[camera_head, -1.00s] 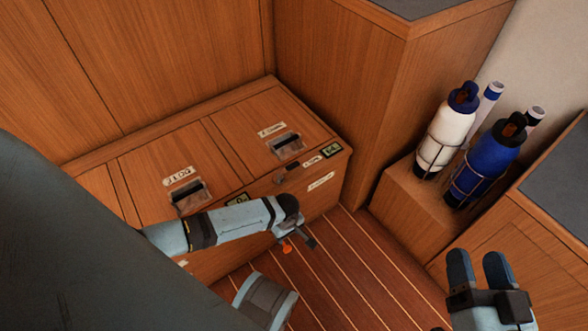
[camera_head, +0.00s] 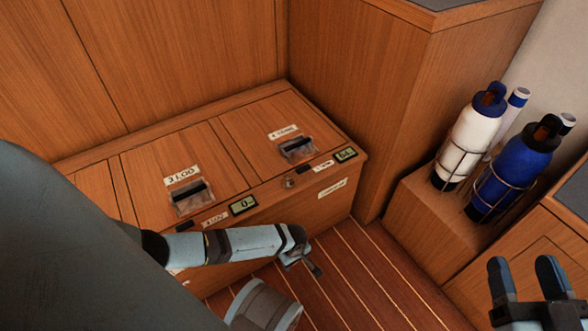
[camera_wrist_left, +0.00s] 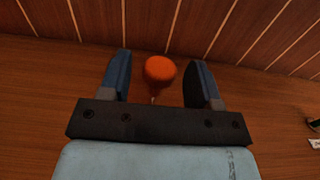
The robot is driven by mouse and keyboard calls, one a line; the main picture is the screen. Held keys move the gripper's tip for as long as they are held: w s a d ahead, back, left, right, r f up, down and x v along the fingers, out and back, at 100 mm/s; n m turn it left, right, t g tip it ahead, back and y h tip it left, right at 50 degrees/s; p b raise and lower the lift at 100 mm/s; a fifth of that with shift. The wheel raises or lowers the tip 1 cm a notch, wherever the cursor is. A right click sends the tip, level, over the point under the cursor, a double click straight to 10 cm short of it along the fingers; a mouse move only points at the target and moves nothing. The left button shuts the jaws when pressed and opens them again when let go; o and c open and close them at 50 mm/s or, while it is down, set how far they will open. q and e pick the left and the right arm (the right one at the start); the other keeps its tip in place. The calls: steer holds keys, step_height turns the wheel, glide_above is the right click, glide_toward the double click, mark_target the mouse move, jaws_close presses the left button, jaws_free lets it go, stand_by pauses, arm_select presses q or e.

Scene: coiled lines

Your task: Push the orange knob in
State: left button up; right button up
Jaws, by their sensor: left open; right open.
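The orange knob (camera_wrist_left: 160,69) shows in the left wrist view, round-headed on a thin stem, between the two fingers of my left gripper (camera_wrist_left: 161,60). A gap shows on both sides of it, so the open fingers are not gripping it. In the head view my left gripper (camera_head: 303,262) is at the front of the wooden locker (camera_head: 330,200), low down, and the knob is hidden there. My right gripper (camera_head: 526,265) is open and empty at the lower right, well away from the locker.
The locker top has two latched lids with labels. Small displays (camera_head: 243,205) sit along its front edge. A white bottle (camera_head: 470,138) and a blue bottle (camera_head: 515,170) stand in wire holders on a wooden ledge at right. Striped floor (camera_head: 365,275) lies open between.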

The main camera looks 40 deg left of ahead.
arm_select(q)
jaws_close()
steer(key=shift+w+a+r+p, duration=0.15)
steer(key=shift+w+r+p, duration=0.15)
steer(key=shift+p, duration=0.2)
steer(key=a+p, duration=0.1)
steer(key=p, duration=0.1)
steer(key=w+a+p, duration=0.1)
steer(key=p, duration=0.2)
steer(key=shift+f, duration=0.15)
arm_select(e)
steer(key=s+m, duration=0.1)
steer(key=a+m+g, duration=0.1)
steer(key=s+m+h, duration=0.1)
steer(key=shift+s+a+r+m+g, duration=0.25)
steer(key=shift+s+a+m+g, duration=0.05)
steer(key=shift+s+m, duration=0.1)
